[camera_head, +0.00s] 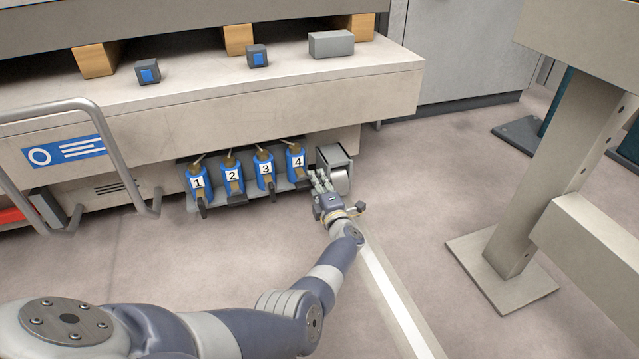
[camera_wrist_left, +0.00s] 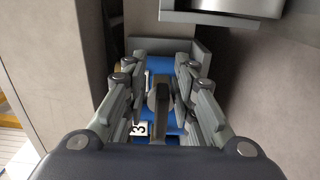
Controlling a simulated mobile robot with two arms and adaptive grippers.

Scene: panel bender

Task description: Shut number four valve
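Four blue valves with white number plates hang in a row under the bench. The number four valve (camera_head: 297,160) is the rightmost, and its dark handle juts down and forward. My left gripper (camera_head: 319,184) is just to the right of that handle in the head view. In the left wrist view my left gripper (camera_wrist_left: 159,75) is open, with fingers on either side of a dark handle (camera_wrist_left: 161,97). Contact cannot be made out. Blue valve bodies show behind, with a plate reading 3 (camera_wrist_left: 138,128). My right gripper is not in view.
The number three valve (camera_head: 265,170) is close on the left. A grey metal box (camera_head: 336,172) is close on the right. The bench (camera_head: 220,130) overhangs the valves. A bent rail (camera_head: 120,150) stands at left, a beige post (camera_head: 555,180) at right. Floor in front is open.

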